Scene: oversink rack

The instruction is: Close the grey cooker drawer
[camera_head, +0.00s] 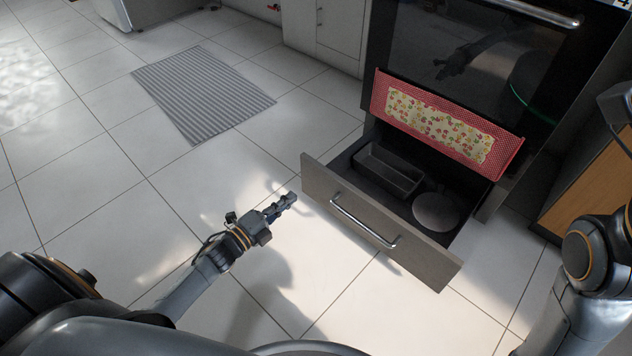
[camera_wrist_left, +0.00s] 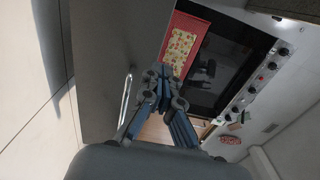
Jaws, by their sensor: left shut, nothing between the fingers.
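The grey cooker drawer (camera_head: 375,222) stands pulled out below the dark oven (camera_head: 470,60) in the head view. Its front has a silver bar handle (camera_head: 362,222). A loaf tin (camera_head: 388,170) and a round dish (camera_head: 437,211) lie inside it. My left gripper (camera_head: 288,200) is shut and empty, just left of the drawer front's left end and apparently apart from it. In the left wrist view the shut fingers (camera_wrist_left: 163,72) show in front of the drawer front (camera_wrist_left: 100,70), with the handle (camera_wrist_left: 125,98) beside them. My right gripper is not visible; only part of my right arm shows.
A red-edged patterned towel (camera_head: 440,122) hangs on the oven front above the drawer. A grey striped mat (camera_head: 200,92) lies on the tiled floor at the upper left. White cabinets (camera_head: 338,30) stand left of the oven. The floor before the drawer is clear.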

